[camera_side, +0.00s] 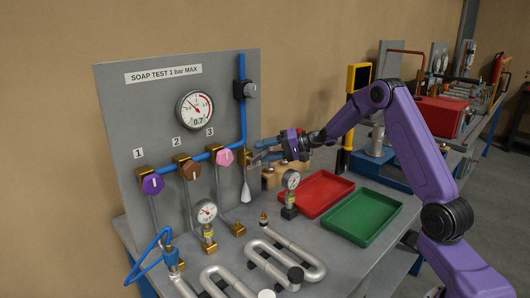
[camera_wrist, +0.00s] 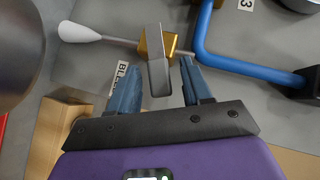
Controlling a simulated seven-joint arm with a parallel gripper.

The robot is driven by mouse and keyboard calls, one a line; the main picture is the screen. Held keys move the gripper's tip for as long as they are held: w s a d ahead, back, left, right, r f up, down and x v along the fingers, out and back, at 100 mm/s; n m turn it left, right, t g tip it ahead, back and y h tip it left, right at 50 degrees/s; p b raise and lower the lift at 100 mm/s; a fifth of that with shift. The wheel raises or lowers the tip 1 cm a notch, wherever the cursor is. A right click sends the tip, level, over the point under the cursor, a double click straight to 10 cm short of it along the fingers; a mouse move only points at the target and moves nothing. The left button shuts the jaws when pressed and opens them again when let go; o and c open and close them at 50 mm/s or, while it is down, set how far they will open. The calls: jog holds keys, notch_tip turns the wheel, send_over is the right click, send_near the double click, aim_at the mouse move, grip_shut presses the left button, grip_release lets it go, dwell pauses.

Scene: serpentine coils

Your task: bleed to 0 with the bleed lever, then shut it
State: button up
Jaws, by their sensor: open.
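The bleed valve is a brass block (camera_wrist: 152,44) with a flat grey lever (camera_wrist: 158,72), beside a partly hidden label starting "BL" (camera_wrist: 121,72). In the side view the valve (camera_side: 243,158) sits on the board at the lower end of the blue pipe, with a white teardrop-shaped piece (camera_side: 246,194) hanging below it. My gripper (camera_wrist: 160,82) is open, its blue fingers on either side of the lever with gaps showing; contact cannot be told. In the side view my gripper (camera_side: 262,152) is close to the board at the valve. The large gauge (camera_side: 195,110) reads 0.7.
Purple (camera_side: 152,184), brown (camera_side: 190,171) and pink (camera_side: 225,157) knobs are on the board to the left. Red (camera_side: 322,193) and green (camera_side: 362,216) trays lie on the bench. A wooden block (camera_wrist: 58,128) is near my gripper.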

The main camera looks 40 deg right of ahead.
jog(key=v, duration=1.6)
jog(key=shift+s+d, duration=0.3)
jog(key=shift+d, duration=0.1)
jog(key=x, duration=1.6)
jog(key=shift+r, duration=0.1)
grip_shut()
